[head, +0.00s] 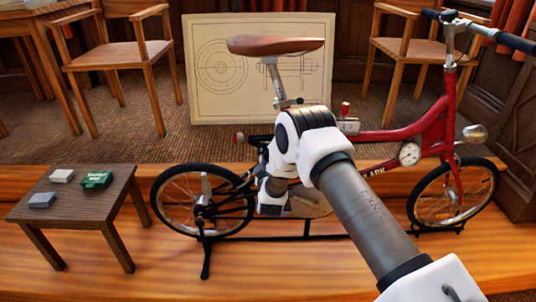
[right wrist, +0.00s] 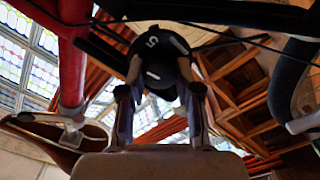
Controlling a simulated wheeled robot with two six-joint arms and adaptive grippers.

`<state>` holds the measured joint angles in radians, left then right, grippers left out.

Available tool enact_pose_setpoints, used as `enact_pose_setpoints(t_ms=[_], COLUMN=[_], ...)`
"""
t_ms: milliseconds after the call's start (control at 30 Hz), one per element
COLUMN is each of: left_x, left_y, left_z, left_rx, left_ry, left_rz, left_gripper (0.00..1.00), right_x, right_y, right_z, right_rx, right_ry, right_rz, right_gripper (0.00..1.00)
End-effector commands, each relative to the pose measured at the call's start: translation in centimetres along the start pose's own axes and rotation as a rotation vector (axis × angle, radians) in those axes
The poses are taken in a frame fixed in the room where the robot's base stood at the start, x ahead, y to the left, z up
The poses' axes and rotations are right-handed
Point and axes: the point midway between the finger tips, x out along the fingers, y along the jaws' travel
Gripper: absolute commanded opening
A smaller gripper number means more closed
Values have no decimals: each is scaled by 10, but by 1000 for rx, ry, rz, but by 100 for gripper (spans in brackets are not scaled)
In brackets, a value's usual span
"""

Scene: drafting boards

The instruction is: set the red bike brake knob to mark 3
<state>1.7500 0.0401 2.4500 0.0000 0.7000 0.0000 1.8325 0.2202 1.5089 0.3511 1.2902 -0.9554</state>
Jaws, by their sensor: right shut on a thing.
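The red bike (head: 432,128) stands side-on on a stand, its rear wheel at left and front wheel at right. My right arm crosses in front of its middle, and my right gripper's fingers are hidden in the head view. In the right wrist view, my right gripper (right wrist: 161,112) has its two fingers on either side of a round black knob (right wrist: 152,52), shut on it. The knob carries white dashes and a figure that looks like a 5. Its pointer and mark 3 cannot be made out. My left gripper is not in view.
A dark low table (head: 75,203) at left holds two grey blocks and a green item (head: 96,180). A drawing board (head: 225,105) and wooden chairs stand behind the bike. A red frame tube (right wrist: 72,60) is close left of the knob. Thin cables cross above it.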

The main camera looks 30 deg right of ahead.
Motion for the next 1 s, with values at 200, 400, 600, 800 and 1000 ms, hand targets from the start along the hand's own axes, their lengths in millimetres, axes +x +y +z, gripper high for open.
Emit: enact_pose_setpoints(t_ms=[200, 400, 600, 800, 1000], left_x=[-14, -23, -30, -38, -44], left_y=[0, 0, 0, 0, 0], left_z=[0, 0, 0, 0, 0], left_rx=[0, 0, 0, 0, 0], left_ry=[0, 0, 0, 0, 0], left_rz=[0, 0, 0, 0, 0], left_gripper=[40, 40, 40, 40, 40], right_x=[0, 0, 0, 0, 0], right_y=[1, 0, 0, -1, -1], right_z=[-2, -1, -1, -1, 0], right_rx=[-203, -393, -582, -772, -961], right_ry=[0, 0, 0, 0, 0], right_rz=[0, -1, 0, -1, -1], right_gripper=[0, 0, 0, 0, 0])
